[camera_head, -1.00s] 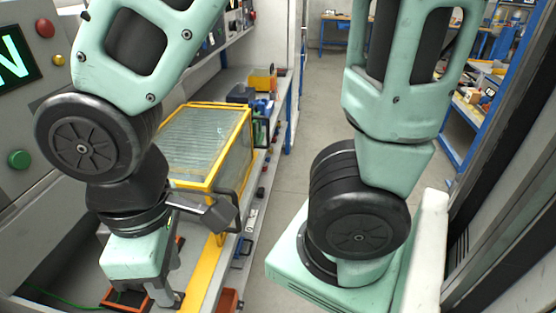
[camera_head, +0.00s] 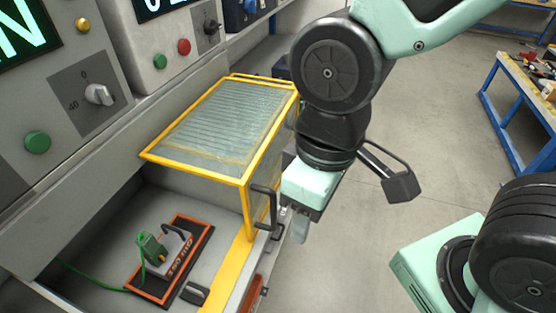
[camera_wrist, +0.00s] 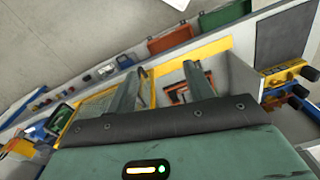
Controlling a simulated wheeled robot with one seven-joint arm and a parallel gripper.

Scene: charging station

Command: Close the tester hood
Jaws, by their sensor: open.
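The tester hood (camera_head: 215,120) has a yellow frame, a ribbed clear top and clear sides. It stands on the bench behind the orange-edged plate (camera_head: 150,293), leaving that plate uncovered. A dark handle (camera_head: 262,192) sticks out at its front right corner. A grey device with a green plug (camera_head: 152,249) sits on the plate. My gripper (camera_head: 297,225) is to the right of the hood, near the handle and beyond the bench edge, apparently apart from it. In the wrist view my gripper (camera_wrist: 158,77) has its fingers spread with nothing held; part of the hood (camera_wrist: 98,104) shows beside the left finger.
A yellow strip (camera_head: 232,278) runs along the bench front. Control panels with a rotary knob (camera_head: 98,94) and a green button (camera_head: 37,143) rise at the left. Orange bins hang below the bench edge. Open floor (camera_head: 430,110) lies to the right; a blue-framed table (camera_head: 520,110) stands beyond.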

